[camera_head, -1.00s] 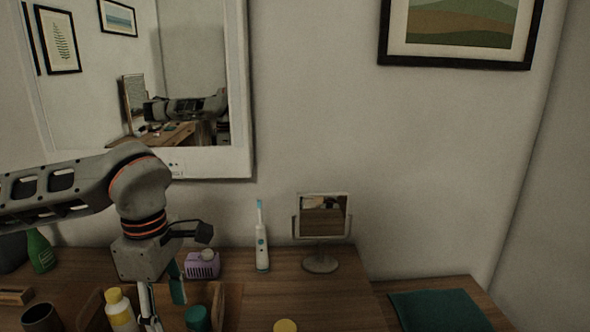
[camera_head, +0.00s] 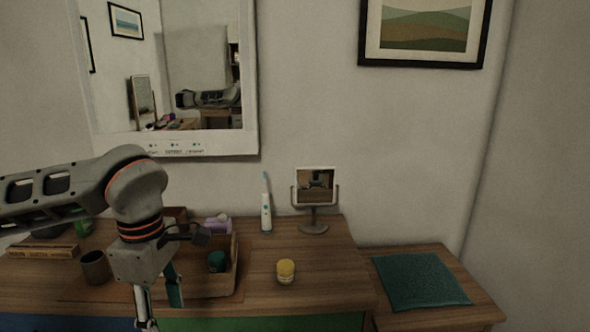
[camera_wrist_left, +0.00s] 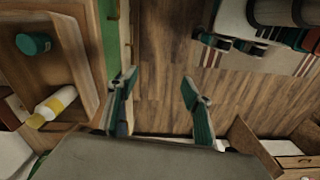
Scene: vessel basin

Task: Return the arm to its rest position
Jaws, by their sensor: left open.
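My left arm comes in from the left in the head view. Its gripper (camera_head: 160,300) points down at the counter's front edge, in front of the wooden tray (camera_head: 222,284). In the left wrist view the gripper (camera_wrist_left: 158,82) is open, with nothing between its two green-tipped fingers and the wood floor below. A jar with a dark green lid (camera_head: 216,261) is in the tray; in the wrist view a green-lidded jar (camera_wrist_left: 33,44) and a white bottle with a yellow band (camera_wrist_left: 52,106) lie to the left. My right gripper is in neither view.
On the counter stand a brown cup (camera_head: 95,267), a yellow-lidded jar (camera_head: 286,272), an electric toothbrush (camera_head: 266,212) and a small stand mirror (camera_head: 315,190). A lower surface at right holds a teal cushion (camera_head: 418,279). A framed wall mirror (camera_head: 250,120) hangs behind.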

